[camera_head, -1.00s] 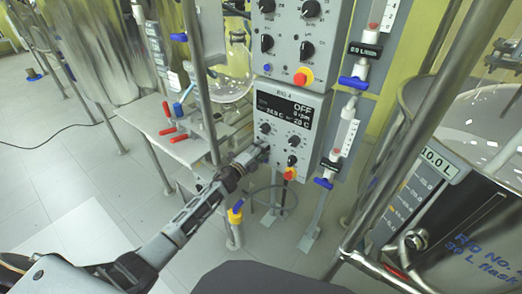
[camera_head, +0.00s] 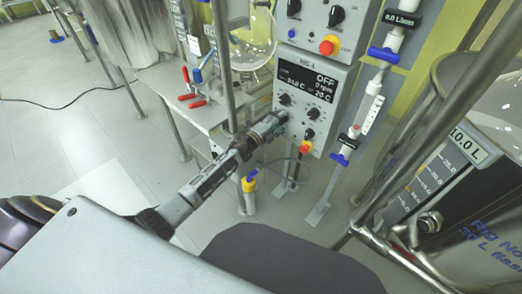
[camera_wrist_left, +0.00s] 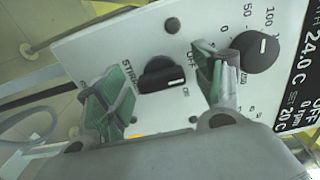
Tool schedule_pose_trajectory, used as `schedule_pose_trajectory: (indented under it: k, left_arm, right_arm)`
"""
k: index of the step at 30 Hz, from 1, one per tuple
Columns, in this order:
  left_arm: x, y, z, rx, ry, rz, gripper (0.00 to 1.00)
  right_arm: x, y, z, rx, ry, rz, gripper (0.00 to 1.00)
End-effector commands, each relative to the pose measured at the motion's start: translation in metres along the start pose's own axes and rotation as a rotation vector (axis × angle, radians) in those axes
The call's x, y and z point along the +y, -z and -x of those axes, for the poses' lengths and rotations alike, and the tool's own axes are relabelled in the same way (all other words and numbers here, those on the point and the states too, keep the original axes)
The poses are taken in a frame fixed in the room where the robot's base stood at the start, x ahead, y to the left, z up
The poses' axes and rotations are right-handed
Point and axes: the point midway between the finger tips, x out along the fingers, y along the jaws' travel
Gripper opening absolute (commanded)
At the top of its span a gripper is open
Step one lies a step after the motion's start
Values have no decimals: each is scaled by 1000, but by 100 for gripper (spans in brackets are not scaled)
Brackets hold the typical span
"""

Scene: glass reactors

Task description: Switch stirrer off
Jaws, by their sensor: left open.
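The RIG 4 control box (camera_head: 315,97) stands at the centre of the head view. Its display (camera_head: 308,84) reads OFF and 0 rpm. My left gripper (camera_head: 280,120) is at the lower left of its front face and hides part of it. In the left wrist view, the black stirrer switch (camera_wrist_left: 160,74) sits between the two green-padded fingers of my open left gripper (camera_wrist_left: 162,80). The fingers stand either side of the switch, with gaps visible. Its white mark lies near the ON label; its exact setting is hard to tell. My right gripper is out of view.
A round black dial (camera_wrist_left: 255,50) is close beside one finger.

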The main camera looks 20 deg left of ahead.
Motion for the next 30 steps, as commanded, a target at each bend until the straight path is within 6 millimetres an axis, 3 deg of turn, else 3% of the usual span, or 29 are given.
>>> schedule_pose_trajectory:
  k: [8, 30]
  left_arm:
    - [1, 0, 0, 0, 0, -117, 68]
    - [-1, 1, 0, 1, 1, -656, 68]
  right_arm:
    - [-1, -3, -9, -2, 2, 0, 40]
    - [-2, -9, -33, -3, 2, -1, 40]
